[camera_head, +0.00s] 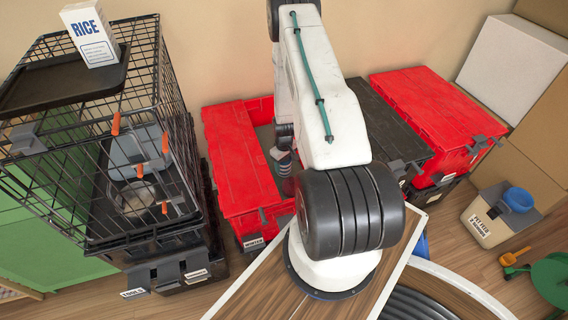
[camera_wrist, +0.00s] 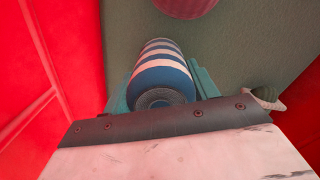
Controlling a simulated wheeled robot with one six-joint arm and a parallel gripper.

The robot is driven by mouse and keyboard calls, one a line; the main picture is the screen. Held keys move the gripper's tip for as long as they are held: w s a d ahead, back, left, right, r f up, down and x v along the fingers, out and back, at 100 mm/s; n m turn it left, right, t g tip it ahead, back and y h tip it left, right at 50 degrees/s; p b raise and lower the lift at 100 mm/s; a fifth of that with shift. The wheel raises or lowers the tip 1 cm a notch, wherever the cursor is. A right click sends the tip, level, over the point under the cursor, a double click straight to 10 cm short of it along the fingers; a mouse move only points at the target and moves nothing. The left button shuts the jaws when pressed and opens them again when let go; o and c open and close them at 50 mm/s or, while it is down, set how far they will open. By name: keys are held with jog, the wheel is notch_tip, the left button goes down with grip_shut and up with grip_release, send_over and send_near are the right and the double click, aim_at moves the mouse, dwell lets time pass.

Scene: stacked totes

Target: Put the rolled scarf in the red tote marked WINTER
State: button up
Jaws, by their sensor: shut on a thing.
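The red tote marked WINTER (camera_head: 238,160) stands open against the wall in the head view, its label on the front. Its red wall (camera_wrist: 75,60) and grey-green floor (camera_wrist: 245,45) fill much of the wrist view. The rolled scarf (camera_wrist: 162,72), striped blue and white, is between the teal fingers of my gripper (camera_wrist: 160,82), which is shut on it. My gripper and the scarf are inside the tote's opening. Whether the scarf touches the floor cannot be told. In the head view my arm hides much of the tote's right side.
A dark-lidded tote (camera_head: 385,125) and another red tote (camera_head: 425,110) stand to the right. A wire crate (camera_head: 100,150) with a RICE box (camera_head: 90,38) on top stands left.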

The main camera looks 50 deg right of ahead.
jog(key=shift+f, duration=0.15)
jog(key=o, duration=1.1)
